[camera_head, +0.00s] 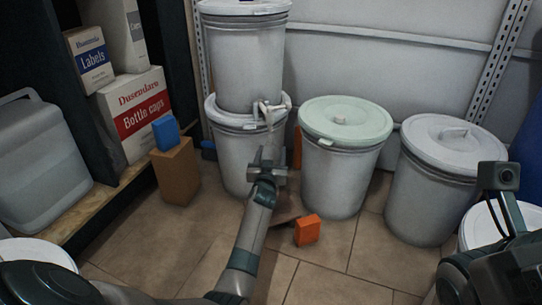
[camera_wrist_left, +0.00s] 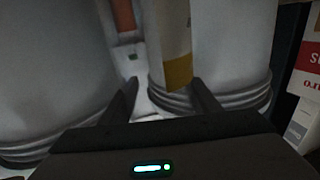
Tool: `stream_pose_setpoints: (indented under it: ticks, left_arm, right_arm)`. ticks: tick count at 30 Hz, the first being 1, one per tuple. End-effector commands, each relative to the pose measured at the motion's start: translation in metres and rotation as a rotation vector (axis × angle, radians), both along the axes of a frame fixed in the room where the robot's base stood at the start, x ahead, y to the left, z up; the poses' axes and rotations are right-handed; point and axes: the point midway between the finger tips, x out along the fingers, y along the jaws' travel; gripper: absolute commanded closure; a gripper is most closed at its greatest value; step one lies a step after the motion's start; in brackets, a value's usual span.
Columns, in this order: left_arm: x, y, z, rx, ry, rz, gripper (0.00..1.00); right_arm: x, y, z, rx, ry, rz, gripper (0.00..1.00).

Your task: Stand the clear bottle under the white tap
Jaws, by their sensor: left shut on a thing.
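The white tap (camera_head: 266,113) sits low on the front of the upper stacked white drum (camera_head: 243,60). My left gripper (camera_head: 264,160) is below the tap, in front of the lower drum (camera_head: 235,160). In the left wrist view, my left gripper (camera_wrist_left: 165,88) is shut on a pale, see-through-looking thing with a yellow band (camera_wrist_left: 178,72), which appears to be the clear bottle (camera_wrist_left: 165,30). The head view does not show the bottle clearly, and its base is hidden. Part of my right arm shows at the right edge, but its jaws are not visible.
A drum with a pale green lid (camera_head: 345,120) and another white drum (camera_head: 440,180) stand to the right. An orange block (camera_head: 307,230) lies on the tiled floor. A brown box (camera_head: 176,172) bears a blue block (camera_head: 166,132). Cartons (camera_head: 135,112) and a jerrycan (camera_head: 40,160) stand left.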

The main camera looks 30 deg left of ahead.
Motion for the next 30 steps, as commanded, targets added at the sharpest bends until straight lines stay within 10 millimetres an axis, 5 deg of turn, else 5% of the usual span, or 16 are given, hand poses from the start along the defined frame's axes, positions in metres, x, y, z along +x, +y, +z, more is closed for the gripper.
stream_pose_setpoints:
  ticks: [18, 19, 20, 30]
  left_arm:
    - [-0.0002, -0.0017, -0.0089, -0.001, 0.000, 0.001, 0.82]
    - [-0.0002, -0.0016, -0.0076, 0.000, -0.001, 0.001, 0.37]
    - [-0.0002, -0.0016, -0.0074, 0.000, -0.001, 0.001, 0.30]
    - [-0.0003, -0.0015, -0.0067, 0.000, -0.001, 0.001, 0.25]
  right_arm:
    - [-0.0042, -0.0008, -0.0030, -0.001, -0.021, 0.001, 0.25]
    - [-0.0041, -0.0008, -0.0016, -0.001, -0.020, 0.001, 0.25]
    - [-0.0038, -0.0009, -0.0015, 0.000, -0.019, 0.000, 0.25]
    - [-0.0016, -0.0008, -0.0022, 0.001, -0.010, 0.001, 0.25]
